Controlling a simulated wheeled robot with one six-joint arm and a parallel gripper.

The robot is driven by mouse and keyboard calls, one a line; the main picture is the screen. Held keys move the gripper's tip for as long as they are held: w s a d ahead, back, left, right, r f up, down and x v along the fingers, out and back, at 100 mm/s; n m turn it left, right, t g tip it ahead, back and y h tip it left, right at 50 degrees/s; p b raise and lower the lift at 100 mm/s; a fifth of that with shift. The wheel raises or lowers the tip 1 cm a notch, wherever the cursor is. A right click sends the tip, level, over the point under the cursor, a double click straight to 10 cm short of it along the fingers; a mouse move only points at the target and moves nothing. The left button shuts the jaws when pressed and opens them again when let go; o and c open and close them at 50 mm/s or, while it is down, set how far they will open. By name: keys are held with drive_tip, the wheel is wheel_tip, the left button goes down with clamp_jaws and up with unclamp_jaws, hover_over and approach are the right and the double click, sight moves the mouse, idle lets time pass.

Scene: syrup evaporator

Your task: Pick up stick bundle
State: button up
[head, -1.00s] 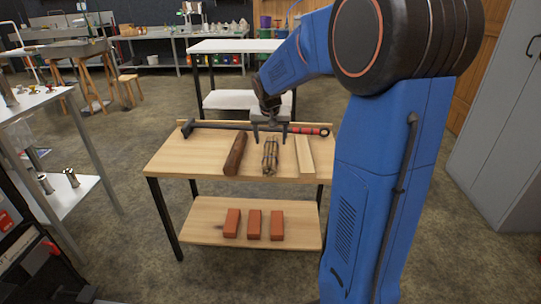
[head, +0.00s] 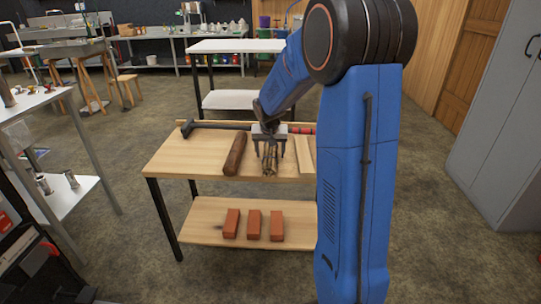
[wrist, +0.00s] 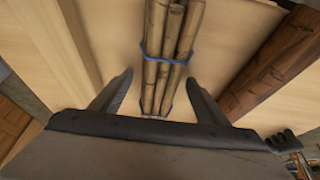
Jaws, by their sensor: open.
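The stick bundle (head: 269,163) lies on the top of the wooden table (head: 190,156), between a dark log and a pale board. In the wrist view the bundle (wrist: 168,60) is several brown sticks tied with blue bands. My gripper (head: 268,152) is open over the bundle. In the wrist view its two fingers (wrist: 158,95) stand on either side of the bundle, with a gap on both sides.
A dark log (head: 235,154) lies left of the bundle and a pale board (head: 305,155) lies right of it. A long-handled tool (head: 217,125) lies along the back edge. Several red bricks (head: 254,224) sit on the lower shelf. A grey cabinet (head: 500,120) stands at right.

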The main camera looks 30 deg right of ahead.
drive_tip(key=c, duration=1.2)
drive_tip(key=shift+r, duration=0.15)
